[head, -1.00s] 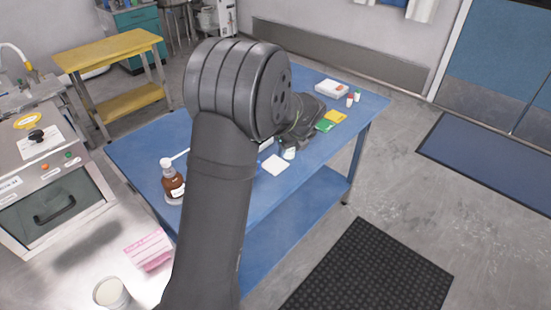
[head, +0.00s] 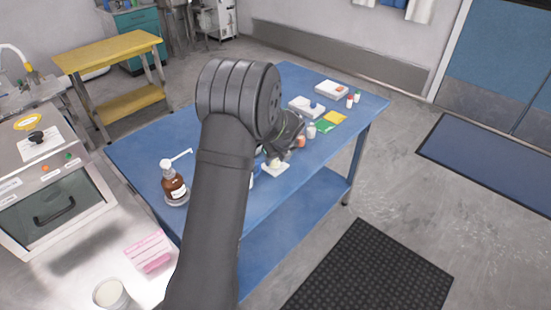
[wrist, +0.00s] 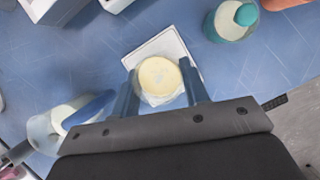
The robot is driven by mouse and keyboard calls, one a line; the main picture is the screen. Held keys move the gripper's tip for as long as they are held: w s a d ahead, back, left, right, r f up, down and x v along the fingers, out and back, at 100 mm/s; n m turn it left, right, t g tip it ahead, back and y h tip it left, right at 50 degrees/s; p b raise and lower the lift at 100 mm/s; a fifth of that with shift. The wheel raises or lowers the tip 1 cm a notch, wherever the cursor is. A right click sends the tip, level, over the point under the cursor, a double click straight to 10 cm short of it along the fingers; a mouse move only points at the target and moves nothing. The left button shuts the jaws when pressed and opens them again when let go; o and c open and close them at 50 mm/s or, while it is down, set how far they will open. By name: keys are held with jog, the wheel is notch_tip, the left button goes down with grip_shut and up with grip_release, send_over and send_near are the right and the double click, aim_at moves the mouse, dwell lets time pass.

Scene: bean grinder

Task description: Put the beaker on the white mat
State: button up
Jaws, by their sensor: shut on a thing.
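The beaker (wrist: 159,76) is a small clear vessel with cream-yellow contents, seen from above in the wrist view. My gripper (wrist: 161,90) is shut on it, one finger on each side. The white mat (wrist: 168,38) lies directly under the beaker, its far part showing beyond the rim. In the head view, the white mat (head: 283,171) lies near the blue table's front edge, with the beaker (head: 276,162) over it, partly hidden by my arm. I cannot tell whether the beaker's base touches the mat.
A bottle with a teal cap (wrist: 228,20) stands beyond the mat to the right. A pale container with a blue part (wrist: 60,122) is close to my left finger. A brown pump bottle (head: 173,184) stands at the blue table's left. White boxes (head: 307,106) stand farther back.

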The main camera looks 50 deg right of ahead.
jog(key=shift+f, duration=0.1)
jog(key=o, duration=1)
jog(key=v, duration=1.2)
jog(key=shift+w, duration=0.1)
